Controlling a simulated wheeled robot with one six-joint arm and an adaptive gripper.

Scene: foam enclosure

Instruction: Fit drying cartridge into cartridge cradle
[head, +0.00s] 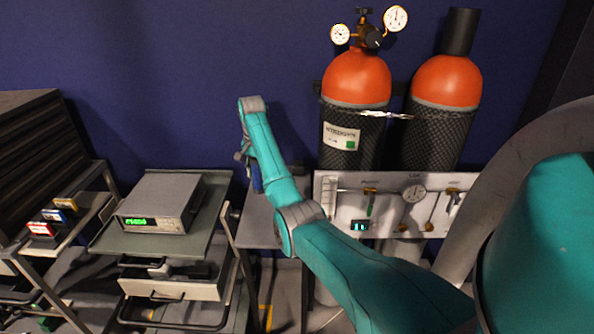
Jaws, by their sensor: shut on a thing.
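My gripper (246,160) is at the end of the teal arm, in the middle of the view, pointing down over a grey table. My forearm covers much of it. It is shut on a dark blue thing (257,184), only a sliver of which shows; it may be the drying cartridge, but I cannot confirm this. I cannot make out the cartridge cradle; the arm hides part of the grey tabletop (258,232).
A cart (103,243) with a grey instrument (160,202) stands left of the table. Small red, blue and yellow boxes (53,215) sit on a shelf farther left. Two orange-topped gas cylinders (357,78) and a white gauge panel (395,190) stand right.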

